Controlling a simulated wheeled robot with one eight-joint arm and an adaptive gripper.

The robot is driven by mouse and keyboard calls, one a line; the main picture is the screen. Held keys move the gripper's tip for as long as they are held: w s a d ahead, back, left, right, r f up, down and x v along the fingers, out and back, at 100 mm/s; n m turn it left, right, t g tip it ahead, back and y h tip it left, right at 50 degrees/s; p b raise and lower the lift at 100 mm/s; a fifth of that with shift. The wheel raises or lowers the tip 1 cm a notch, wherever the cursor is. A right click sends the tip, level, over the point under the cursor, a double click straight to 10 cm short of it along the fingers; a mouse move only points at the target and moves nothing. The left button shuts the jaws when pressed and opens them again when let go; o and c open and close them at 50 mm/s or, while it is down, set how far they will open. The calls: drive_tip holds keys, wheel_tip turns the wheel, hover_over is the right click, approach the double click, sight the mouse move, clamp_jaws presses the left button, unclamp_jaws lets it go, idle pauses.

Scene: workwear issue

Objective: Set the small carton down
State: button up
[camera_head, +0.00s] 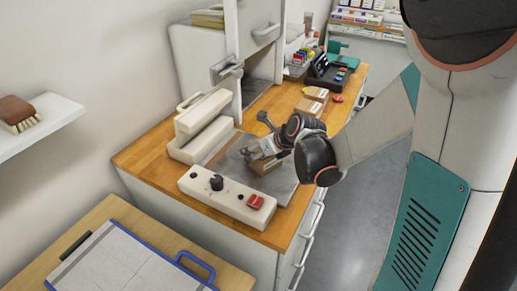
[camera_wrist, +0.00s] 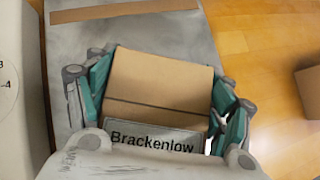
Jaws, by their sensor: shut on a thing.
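The small carton (camera_head: 265,166) is a plain brown box, held over the grey metal plate (camera_head: 284,187) of a cream machine on the wooden counter. In the wrist view the carton (camera_wrist: 160,80) fills the space between the teal finger pads, which press on its left and right sides. My gripper (camera_head: 262,152) is shut on it; it also shows in the wrist view (camera_wrist: 160,98). The carton's underside is hidden, so I cannot tell whether it touches the plate. A label reading "Brackenlow" shows below the carton in the wrist view.
The machine's control box (camera_head: 227,200), with a black knob and red button, stands in front of the plate. Two other cartons (camera_head: 308,106) (camera_head: 317,94) sit farther back on the counter (camera_head: 258,109). A black rack (camera_head: 326,72) stands behind them. Bare wood lies beside the plate.

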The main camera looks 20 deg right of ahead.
drive_tip(key=o, duration=1.7)
